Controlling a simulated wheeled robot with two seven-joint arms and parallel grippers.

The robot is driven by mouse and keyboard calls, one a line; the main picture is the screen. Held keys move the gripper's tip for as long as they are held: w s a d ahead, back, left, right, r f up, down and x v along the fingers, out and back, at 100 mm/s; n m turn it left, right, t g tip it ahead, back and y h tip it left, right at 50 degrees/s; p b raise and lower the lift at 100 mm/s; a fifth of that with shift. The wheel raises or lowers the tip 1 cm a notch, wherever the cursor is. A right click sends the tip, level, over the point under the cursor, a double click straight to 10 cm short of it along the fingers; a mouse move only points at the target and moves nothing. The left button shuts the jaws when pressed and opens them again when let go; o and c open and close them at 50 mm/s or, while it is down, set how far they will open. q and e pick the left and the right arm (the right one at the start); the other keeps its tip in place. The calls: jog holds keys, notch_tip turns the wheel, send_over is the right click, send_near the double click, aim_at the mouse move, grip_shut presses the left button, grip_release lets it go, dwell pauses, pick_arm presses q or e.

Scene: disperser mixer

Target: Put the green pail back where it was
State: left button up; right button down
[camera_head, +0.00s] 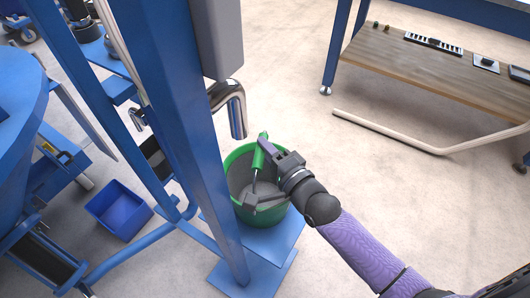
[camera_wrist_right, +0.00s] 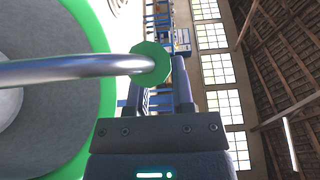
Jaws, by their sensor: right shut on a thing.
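The green pail (camera_head: 268,216) is upright, with a grey inside, beside a blue post and just below a bent metal spout (camera_head: 236,108). It shows over a blue base plate (camera_head: 276,240); I cannot tell whether it rests on it. My right gripper (camera_head: 274,156) is shut on the green grip of the pail's handle (camera_head: 262,148), above the rim. In the right wrist view, the grip (camera_wrist_right: 151,62) sits between the fingers, with the metal bail running left over the pail (camera_wrist_right: 106,100). My left gripper is not in view.
Blue posts of the mixer frame (camera_head: 185,120) stand close left of the pail. A blue bin (camera_head: 118,210) is on the floor at left. A wooden-topped bench (camera_head: 400,60) with a bent foot rail (camera_head: 400,142) is at upper right. The floor between is clear.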

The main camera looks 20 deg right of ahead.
jog(key=c, duration=0.7)
grip_release()
jog(key=shift+o, duration=1.1)
pick_arm(q)
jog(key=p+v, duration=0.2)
jog(key=p, duration=0.1)
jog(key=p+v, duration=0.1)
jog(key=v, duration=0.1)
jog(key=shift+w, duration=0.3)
pick_arm(e)
jog(key=v, duration=1.2)
jog(key=shift+r, duration=0.15)
